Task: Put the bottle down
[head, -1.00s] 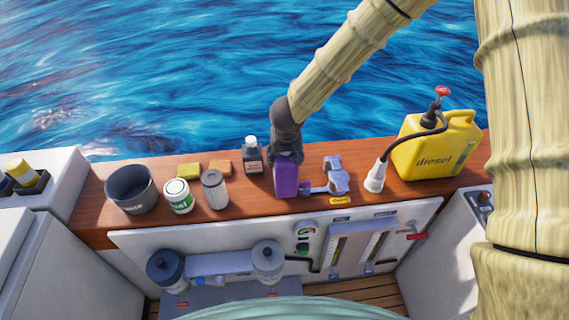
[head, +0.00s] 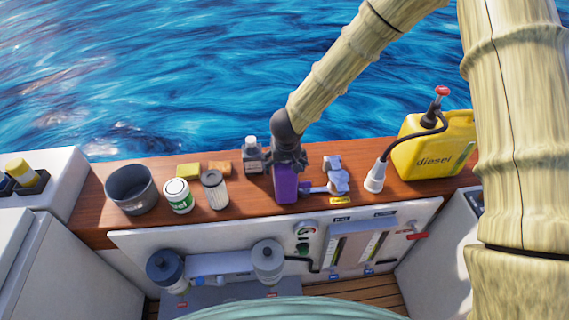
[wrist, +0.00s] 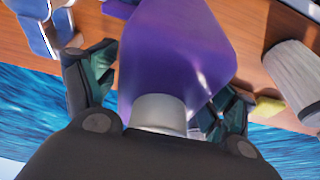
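The purple bottle (head: 285,184) is upright at the counter, near its front edge. My gripper (head: 287,162) comes down on it from above and hides its top. In the wrist view, my gripper (wrist: 160,88) has one finger on each side of the bottle (wrist: 175,55), close against its sides. The bottle's grey neck (wrist: 158,112) points toward my palm. The gripper looks shut on the bottle. I cannot tell whether the bottle's base touches the counter.
The wooden counter (head: 238,202) holds a dark bottle (head: 252,155) just behind left, a grey-blue metal part (head: 336,176) close right, a filter (head: 214,190), a white-green can (head: 178,196), a dark pot (head: 131,188) and a yellow diesel can (head: 430,158). Water lies beyond.

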